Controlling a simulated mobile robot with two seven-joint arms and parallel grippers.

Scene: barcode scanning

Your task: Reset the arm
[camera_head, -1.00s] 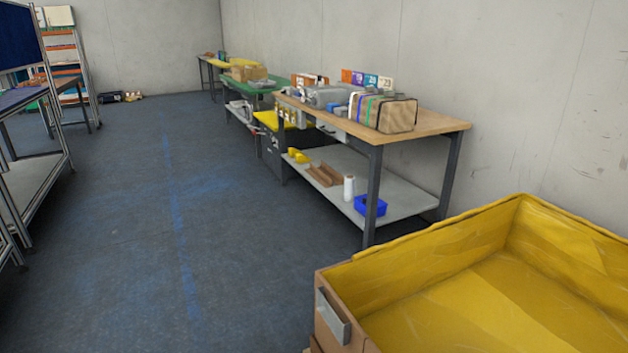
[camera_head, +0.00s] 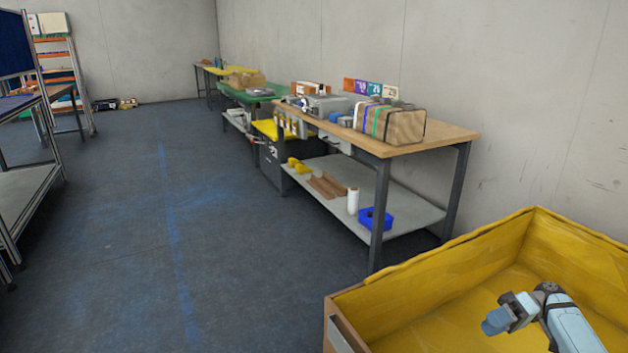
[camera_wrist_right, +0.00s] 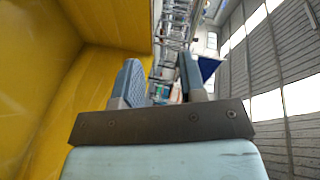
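My right gripper (camera_head: 497,320) and light-blue forearm show at the lower right of the head view, in front of the yellow-lined bin. In the right wrist view the gripper (camera_wrist_right: 160,78) has its two fingers spread apart with nothing between them. The bin's yellow wall (camera_wrist_right: 40,70) fills the left of that view, beside the fingers. My left gripper is not in view.
The yellow-lined bin (camera_head: 420,292) stands at the lower right, its visible inside bare. A wooden-topped workbench (camera_head: 440,134) carries a strapped cardboard box (camera_head: 405,127). Shelving (camera_head: 25,195) stands at the left. The blue-grey floor (camera_head: 130,240) between is clear.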

